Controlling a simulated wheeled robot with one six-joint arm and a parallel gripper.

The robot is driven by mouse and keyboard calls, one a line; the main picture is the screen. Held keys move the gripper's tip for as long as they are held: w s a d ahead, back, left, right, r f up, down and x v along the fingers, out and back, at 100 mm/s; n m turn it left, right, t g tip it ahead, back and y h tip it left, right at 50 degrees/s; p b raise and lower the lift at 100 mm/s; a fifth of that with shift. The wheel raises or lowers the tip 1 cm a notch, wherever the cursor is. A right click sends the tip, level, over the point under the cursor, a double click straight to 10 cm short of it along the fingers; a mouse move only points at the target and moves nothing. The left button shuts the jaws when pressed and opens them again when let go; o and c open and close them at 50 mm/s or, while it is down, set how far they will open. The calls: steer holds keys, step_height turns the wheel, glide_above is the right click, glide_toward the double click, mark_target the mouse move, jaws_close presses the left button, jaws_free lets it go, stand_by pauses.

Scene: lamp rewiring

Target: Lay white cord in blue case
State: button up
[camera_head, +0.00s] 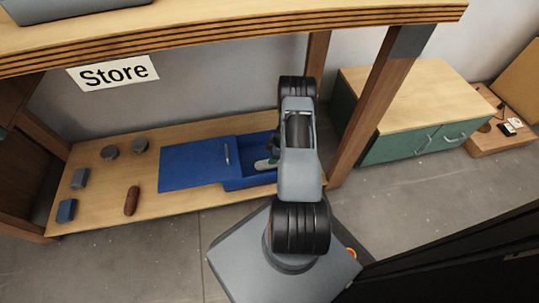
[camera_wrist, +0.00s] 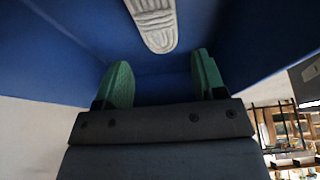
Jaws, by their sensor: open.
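The blue case (camera_head: 245,184) sits on the low wooden shelf, with a flat blue panel (camera_head: 193,166) bearing a pale handle at its left. Its blue walls (camera_wrist: 50,60) fill most of the wrist view. The white cord (camera_wrist: 154,22), a ribbed, flattened bundle, is inside the case, beyond my fingertips and roughly in line with the gap between them. My gripper (camera_wrist: 160,78) is open, its two green fingers apart with nothing between them.
A wooden top with a "Store" sign (camera_head: 113,73) overhangs the shelf. A wooden post (camera_head: 370,115) and green cabinet (camera_head: 400,145) stand right.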

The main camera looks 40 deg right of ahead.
steer(key=p+v, duration=0.3)
steer(key=v, duration=0.7)
steer(key=shift+r, duration=0.35)
steer(key=shift+d, duration=0.1)
steer(key=shift+s, duration=0.1)
